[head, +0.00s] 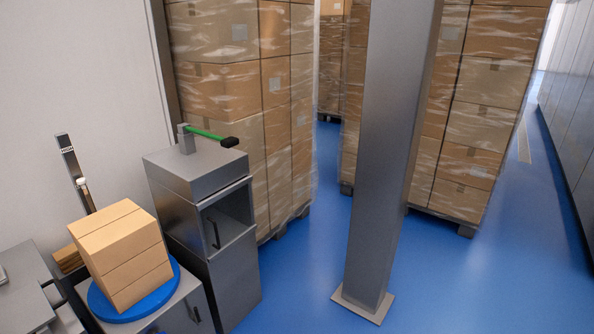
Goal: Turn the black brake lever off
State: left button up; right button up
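A lever with a green arm and a black grip (229,142) sticks out from a small grey post on top of a grey metal cabinet (198,170). I see no lever that is black all over, and I cannot tell if this one is the brake lever. A dark narrow upright (71,160) with small lettering and a pale piece on it stands by the wall at left. Neither of my grippers is in view.
Stacked cartons (110,240) sit on a blue round plate (133,306) on a low grey cabinet. A grey column (385,150) stands in the middle. Wrapped pallets of boxes (240,90) stand behind. Blue floor (480,285) is free at right.

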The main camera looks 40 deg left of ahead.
aim_at(196, 314)
jog(key=u, duration=0.15)
jog(key=i, duration=1.3)
jog(key=u, duration=0.6)
jog(key=i, duration=1)
jog(key=u, duration=1.7)
jog(key=i, duration=0.85)
jog(key=u, duration=1)
jog(key=i, duration=0.35)
jog(key=u, duration=0.25)
